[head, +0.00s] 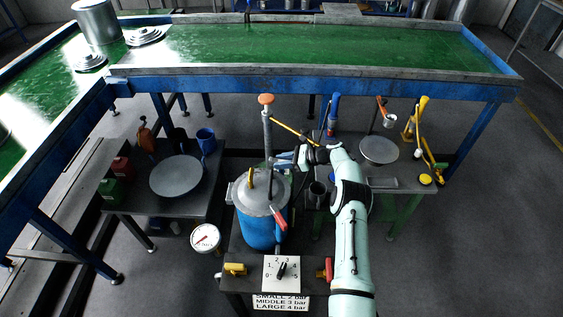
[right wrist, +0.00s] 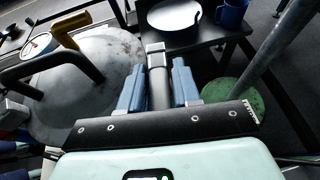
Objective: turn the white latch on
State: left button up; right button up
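The blue pot (head: 259,228) with a grey domed lid (head: 258,192) stands on the front stand. My right gripper (head: 283,161) is above the far right side of the lid. In the right wrist view its two blue fingers (right wrist: 157,85) point forward, one on each side of a grey bar with a pale collar (right wrist: 155,48). This bar may be the white latch, but I cannot be sure. The gaps beside it look very small, and contact cannot be made out. The wrist view also shows the lid (right wrist: 92,75) at left. My left gripper is out of view.
A tall pipe with an orange knob (head: 266,99) stands behind the pot. A red handle (head: 279,218) and yellow handle (head: 250,178) are at the pot. A gauge (head: 205,238) hangs at its left. Side tables hold round plates (head: 176,176) and tools.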

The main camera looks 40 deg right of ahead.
aim_at(282, 160)
jog(key=shift+r, duration=0.1)
notch_tip(282, 160, up, 20)
dwell(0.5)
